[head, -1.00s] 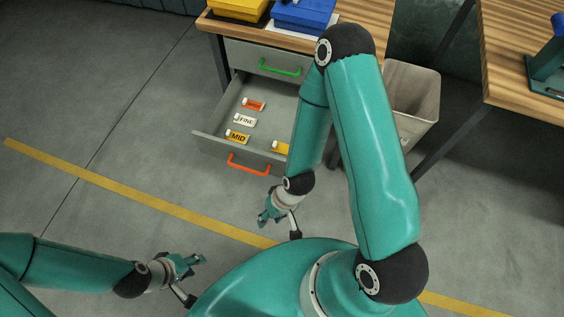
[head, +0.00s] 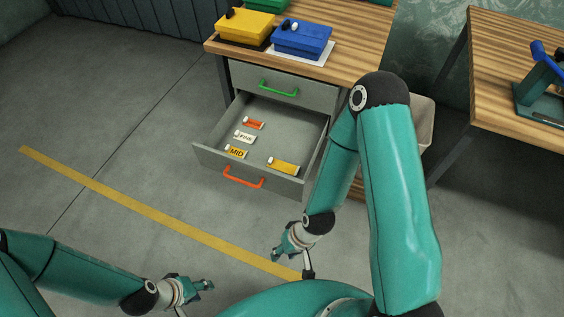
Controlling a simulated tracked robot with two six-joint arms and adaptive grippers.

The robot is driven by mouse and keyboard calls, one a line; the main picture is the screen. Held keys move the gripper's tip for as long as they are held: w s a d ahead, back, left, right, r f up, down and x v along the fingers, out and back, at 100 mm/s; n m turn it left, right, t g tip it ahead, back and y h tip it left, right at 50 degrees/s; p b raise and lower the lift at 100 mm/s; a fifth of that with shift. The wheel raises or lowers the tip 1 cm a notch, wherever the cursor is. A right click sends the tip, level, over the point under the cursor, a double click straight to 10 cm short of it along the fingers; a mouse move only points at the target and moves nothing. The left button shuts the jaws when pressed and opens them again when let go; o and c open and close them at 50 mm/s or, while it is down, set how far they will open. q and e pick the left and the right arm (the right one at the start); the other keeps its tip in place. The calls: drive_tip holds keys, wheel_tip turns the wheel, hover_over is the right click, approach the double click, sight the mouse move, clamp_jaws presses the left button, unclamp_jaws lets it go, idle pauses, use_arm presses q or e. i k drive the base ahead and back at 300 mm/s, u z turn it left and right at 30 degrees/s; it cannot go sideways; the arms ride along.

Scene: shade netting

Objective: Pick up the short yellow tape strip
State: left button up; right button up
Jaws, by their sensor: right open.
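Two yellow pieces lie in the open lower drawer (head: 212,158). One is a short yellow piece marked MID (head: 237,153) at the drawer's front left. The other is a plain-looking yellow piece (head: 285,166) with a white end at the front right. I cannot tell which is the short tape strip. My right gripper (head: 279,255) is open and empty, in front of the drawer and outside it, with its arm passing right of the drawer. My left gripper (head: 205,286) is at the bottom, well apart from the drawer; its jaws are too small to judge.
An orange piece (head: 254,123) and a white FINE piece (head: 245,136) lie in the drawer. The drawer has a red handle (head: 243,177). Yellow (head: 246,27) and blue (head: 303,38) boxes stand on the workbench. A long yellow line (head: 150,213) crosses the clear floor.

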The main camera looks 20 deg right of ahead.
sight(276, 164)
drive_tip(key=i, duration=0.85)
drive_tip(key=u, duration=0.05)
